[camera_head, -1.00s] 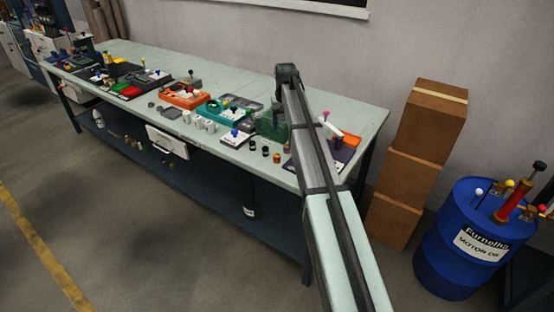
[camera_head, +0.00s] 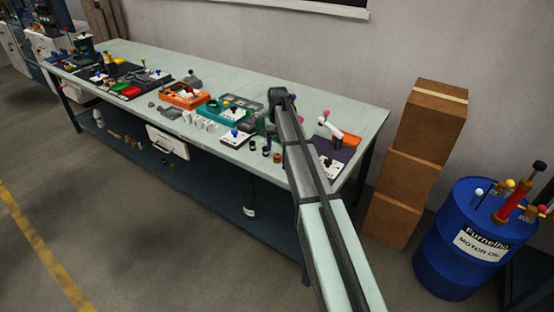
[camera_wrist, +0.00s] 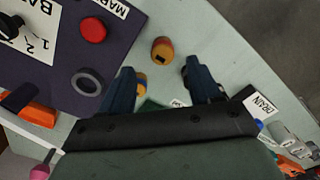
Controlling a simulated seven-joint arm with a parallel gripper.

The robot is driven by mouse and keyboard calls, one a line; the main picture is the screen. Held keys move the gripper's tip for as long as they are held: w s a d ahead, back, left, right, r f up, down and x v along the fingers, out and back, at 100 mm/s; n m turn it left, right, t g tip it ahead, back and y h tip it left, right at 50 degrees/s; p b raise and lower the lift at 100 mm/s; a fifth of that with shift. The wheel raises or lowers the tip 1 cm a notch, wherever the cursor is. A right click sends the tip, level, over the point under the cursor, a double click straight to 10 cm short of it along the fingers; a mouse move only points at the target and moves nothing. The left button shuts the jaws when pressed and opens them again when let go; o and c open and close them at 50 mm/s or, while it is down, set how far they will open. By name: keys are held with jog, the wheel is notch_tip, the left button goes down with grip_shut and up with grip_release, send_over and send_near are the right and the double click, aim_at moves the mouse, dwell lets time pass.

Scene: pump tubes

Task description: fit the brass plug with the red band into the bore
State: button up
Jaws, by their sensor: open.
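In the wrist view my gripper (camera_wrist: 160,67) is open, with its two dark blue fingers apart and nothing held. A brass-orange plug (camera_wrist: 162,50) with a dark mark on its end stands just beyond the fingertips, roughly between them. A second yellow-orange piece (camera_wrist: 141,80) is partly hidden behind the left finger. I cannot make out which carries a red band. A grey ring around a dark round opening (camera_wrist: 86,82), possibly the bore, lies on the dark plate left of the fingers. In the head view my arm hides the gripper; a small brass-orange plug (camera_head: 277,157) stands beside it.
The dark purple plate (camera_wrist: 115,48) carries a red round cap (camera_wrist: 93,30) and white labels. In the head view, a white lever (camera_head: 331,128) stands at the table's right end. Several fixtures and small parts crowd the table (camera_head: 320,97) to the left; its back right is clear.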

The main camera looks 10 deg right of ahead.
aim_at(277, 155)
jog(key=f, duration=0.5)
jog(key=shift+a, duration=0.2)
grip_shut()
dwell(0.4)
